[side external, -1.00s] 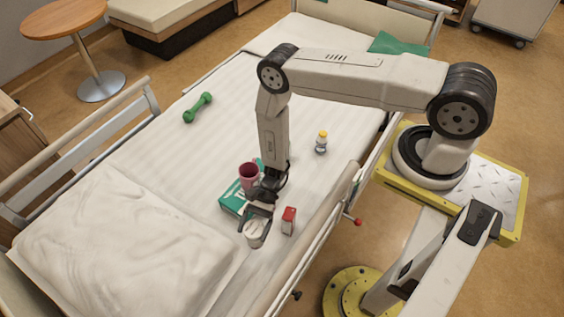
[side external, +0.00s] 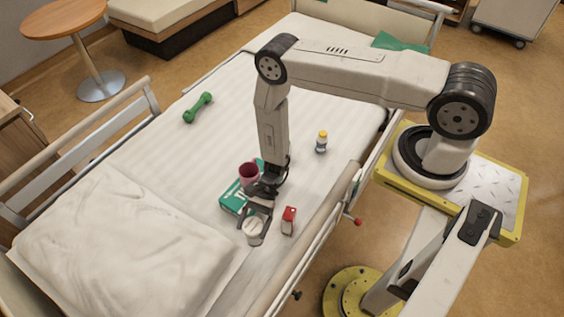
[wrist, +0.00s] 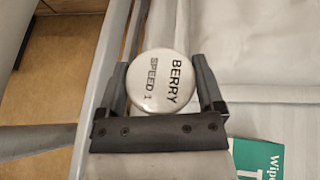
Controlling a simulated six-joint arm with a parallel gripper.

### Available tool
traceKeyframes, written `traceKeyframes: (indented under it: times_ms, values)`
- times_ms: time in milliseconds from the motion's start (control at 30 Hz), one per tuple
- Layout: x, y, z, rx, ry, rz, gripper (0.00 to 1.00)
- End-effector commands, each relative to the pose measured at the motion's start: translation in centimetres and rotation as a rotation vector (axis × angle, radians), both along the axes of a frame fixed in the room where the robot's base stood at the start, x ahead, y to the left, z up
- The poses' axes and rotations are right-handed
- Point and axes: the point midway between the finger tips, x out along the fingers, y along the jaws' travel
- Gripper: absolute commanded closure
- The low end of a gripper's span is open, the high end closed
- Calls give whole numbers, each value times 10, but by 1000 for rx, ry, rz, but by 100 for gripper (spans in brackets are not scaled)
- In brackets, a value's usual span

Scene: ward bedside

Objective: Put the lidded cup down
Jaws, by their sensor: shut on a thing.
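The lidded cup (side external: 254,234) is between the jaws of my gripper (side external: 257,221), over the near part of the bed. The wrist view shows its round pale lid (wrist: 160,80) from above, with "BERRY" and "SPEED 1" printed on it. My gripper (wrist: 163,88) is shut on the cup, with one dark finger on each side. The cup looks roughly upright. The lid and fingers hide its lower part in the wrist view, and I cannot tell whether its base touches the sheet.
A teal wipes box (side external: 232,203) and a dark red mug (side external: 248,172) stand just behind. A red-and-white carton (side external: 288,221) is close at right, before the bed rail (side external: 318,231). A pillow (side external: 115,235) lies left. A yellow-capped bottle (side external: 321,145) and green dumbbell (side external: 197,108) are farther off.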

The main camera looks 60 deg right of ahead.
Motion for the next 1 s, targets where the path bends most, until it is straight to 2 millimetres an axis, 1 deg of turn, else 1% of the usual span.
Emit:
traceKeyframes:
  times_ms: [167, 367, 900, 1000]
  values:
    - [1, 0, 8, 1, -1, 0, 89]
    - [1, 0, 31, 1, -2, 0, 89]
    - [1, 0, 130, 1, -4, 0, 89]
    - [1, 0, 146, 1, -3, 0, 89]
